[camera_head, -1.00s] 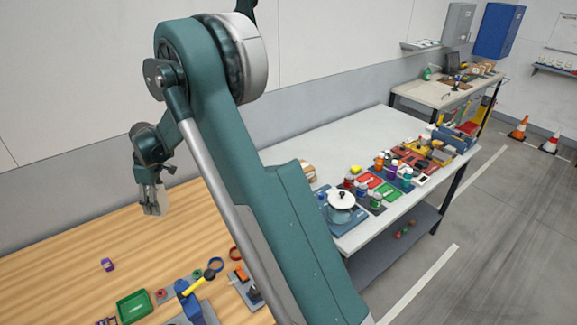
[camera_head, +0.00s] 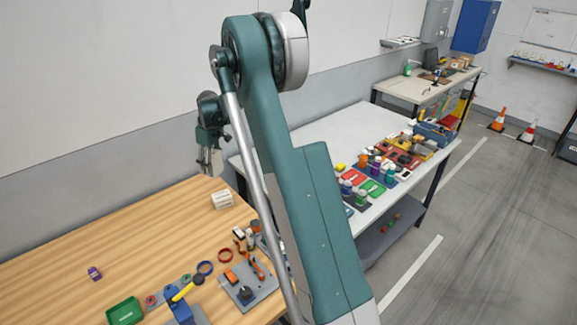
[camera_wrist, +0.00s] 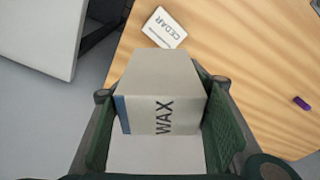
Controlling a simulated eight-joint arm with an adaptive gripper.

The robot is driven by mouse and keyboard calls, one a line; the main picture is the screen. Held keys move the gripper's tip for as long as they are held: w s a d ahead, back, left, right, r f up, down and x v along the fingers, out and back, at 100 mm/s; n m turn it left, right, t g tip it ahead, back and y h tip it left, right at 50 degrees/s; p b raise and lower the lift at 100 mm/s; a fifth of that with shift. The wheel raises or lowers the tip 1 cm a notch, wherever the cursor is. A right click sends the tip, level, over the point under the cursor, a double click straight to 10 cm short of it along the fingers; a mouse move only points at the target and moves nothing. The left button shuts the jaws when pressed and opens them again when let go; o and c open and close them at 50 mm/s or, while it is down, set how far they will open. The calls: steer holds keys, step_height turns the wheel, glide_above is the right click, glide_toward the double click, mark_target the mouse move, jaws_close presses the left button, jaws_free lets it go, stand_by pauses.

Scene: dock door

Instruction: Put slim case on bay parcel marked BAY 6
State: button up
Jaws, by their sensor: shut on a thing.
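My gripper (camera_wrist: 160,120) is shut on a pale grey box (camera_wrist: 160,85) marked WAX, with a blue strip along one edge. The box fills the space between the two green fingers. In the head view my gripper (camera_head: 209,160) hangs above the far right part of the wooden table, in front of the grey wall band. The held box is small and hard to make out there. I cannot tell from the label whether it is the slim case. No marking BAY 6 can be read in either view.
A white box marked CEDAR (camera_wrist: 165,27) lies on the wooden table (camera_head: 140,225); it also shows in the head view (camera_head: 221,200). A green tray (camera_head: 125,311) and a purple item (camera_head: 95,273) are nearer. A white table (camera_head: 330,135) with several small goods stands right.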

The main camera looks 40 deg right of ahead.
steer(key=s+d+r+m, duration=0.1)
steer(key=s+d, duration=0.2)
steer(key=d, duration=0.8)
steer(key=s+d+r+m+p, duration=0.1)
steer(key=s+d+m, duration=0.1)
steer(key=d, duration=1)
steer(key=s+d+r+m, duration=0.1)
steer(key=s+d, duration=0.4)
steer(key=d, duration=0.6)
steer(key=shift+d+r+m+h+p, duration=0.3)
steer(key=shift+d+r+m+h, duration=0.1)
steer(key=shift+m, duration=0.3)
steer(key=shift+a+f, duration=0.1)
steer(key=shift+f, duration=3.1)
steer(key=shift+f+p, duration=0.4)
steer(key=shift+f, duration=1.45)
steer(key=shift+f, duration=0.15)
steer(key=o, duration=1)
